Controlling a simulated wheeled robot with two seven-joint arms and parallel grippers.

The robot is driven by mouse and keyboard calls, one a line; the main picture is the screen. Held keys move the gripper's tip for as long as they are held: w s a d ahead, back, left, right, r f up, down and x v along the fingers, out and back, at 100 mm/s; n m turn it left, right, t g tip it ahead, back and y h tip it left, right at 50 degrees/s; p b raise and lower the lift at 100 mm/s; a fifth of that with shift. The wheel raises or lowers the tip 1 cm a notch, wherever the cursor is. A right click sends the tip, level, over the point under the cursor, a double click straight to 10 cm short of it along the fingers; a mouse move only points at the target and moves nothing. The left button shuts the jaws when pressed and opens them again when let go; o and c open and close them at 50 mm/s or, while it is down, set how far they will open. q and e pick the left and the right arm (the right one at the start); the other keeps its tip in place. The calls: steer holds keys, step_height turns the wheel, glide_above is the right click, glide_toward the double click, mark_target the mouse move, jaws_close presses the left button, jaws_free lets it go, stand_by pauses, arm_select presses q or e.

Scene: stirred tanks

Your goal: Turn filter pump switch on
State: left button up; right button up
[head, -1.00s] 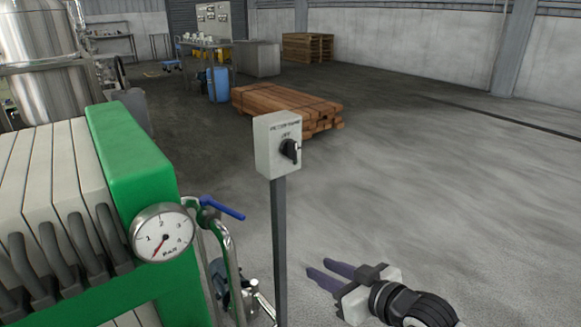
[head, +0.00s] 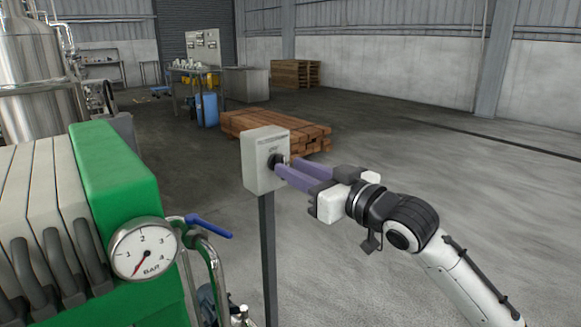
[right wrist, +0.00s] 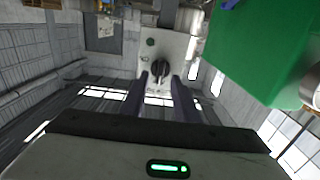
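The filter pump switch is a light grey box (head: 263,150) on a thin dark post, with a black rotary knob (head: 274,161) on its front. In the right wrist view the knob (right wrist: 160,70) shows straight ahead on the box face (right wrist: 166,48). My right gripper (head: 281,166) reaches in from the right, its two purple fingers pointing at the knob. In the right wrist view its fingers (right wrist: 160,84) are apart, one on each side of the knob. I cannot tell whether they touch it. The box label is too small to read. My left gripper is out of view.
A green filter press (head: 112,175) with a pressure gauge (head: 144,249) stands close on the left. A blue-handled valve (head: 208,226) sits between it and the post. Stacked timber (head: 240,121) lies behind the box. The floor to the right is clear.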

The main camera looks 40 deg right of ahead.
steer(key=shift+w, duration=1)
jaws_close()
